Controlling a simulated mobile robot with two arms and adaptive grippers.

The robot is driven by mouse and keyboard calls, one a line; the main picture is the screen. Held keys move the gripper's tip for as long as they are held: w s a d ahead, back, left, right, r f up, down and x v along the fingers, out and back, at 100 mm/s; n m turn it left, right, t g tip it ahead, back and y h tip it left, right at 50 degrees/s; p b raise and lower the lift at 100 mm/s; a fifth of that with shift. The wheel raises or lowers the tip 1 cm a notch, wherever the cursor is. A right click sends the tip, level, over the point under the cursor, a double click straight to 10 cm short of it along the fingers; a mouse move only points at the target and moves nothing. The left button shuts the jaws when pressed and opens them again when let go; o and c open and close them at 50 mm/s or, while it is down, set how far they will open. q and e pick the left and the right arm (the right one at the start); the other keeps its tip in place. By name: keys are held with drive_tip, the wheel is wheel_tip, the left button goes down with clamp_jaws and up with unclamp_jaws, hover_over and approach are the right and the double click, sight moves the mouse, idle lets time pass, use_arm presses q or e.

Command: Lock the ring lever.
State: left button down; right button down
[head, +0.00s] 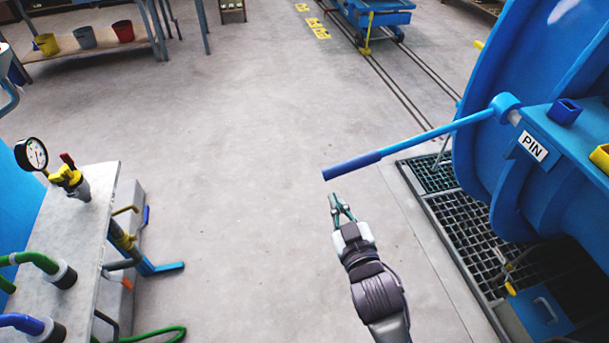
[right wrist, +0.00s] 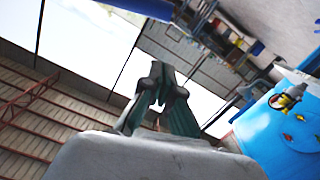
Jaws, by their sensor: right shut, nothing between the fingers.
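The ring lever (head: 430,138) is a long blue bar with a darker blue grip at its free end. It reaches left from a round pivot on the big blue autoclave (head: 480,170) at the right of the head view. My right gripper (head: 338,197) is just below the grip's end in the head view, with a small gap in the picture; its fingers are together and empty. The right wrist view shows the closed fingers (right wrist: 160,82) with nothing between them. The lever is not clear in that view. My left gripper is not in view.
A grey bench (head: 75,225) with a pressure gauge (head: 31,154), valve and hoses stands at the left. A plate marked PIN (head: 533,146) is on the autoclave bracket. A floor grating (head: 455,225) lies below it. A blue cart (head: 372,15) stands on rails behind. The middle floor is clear.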

drive_tip(key=r, duration=0.1)
drive_tip(key=p, duration=0.2)
hover_over(326, 175)
drive_tip(key=s, duration=0.3)
drive_tip(key=f, duration=0.1)
drive_tip(key=w+f, duration=0.1)
drive_tip(key=f, duration=0.1)
drive_tip(key=shift+w+a+f, duration=0.1)
drive_tip(key=shift+w+f, duration=0.1)
drive_tip(key=shift+f, duration=0.3)
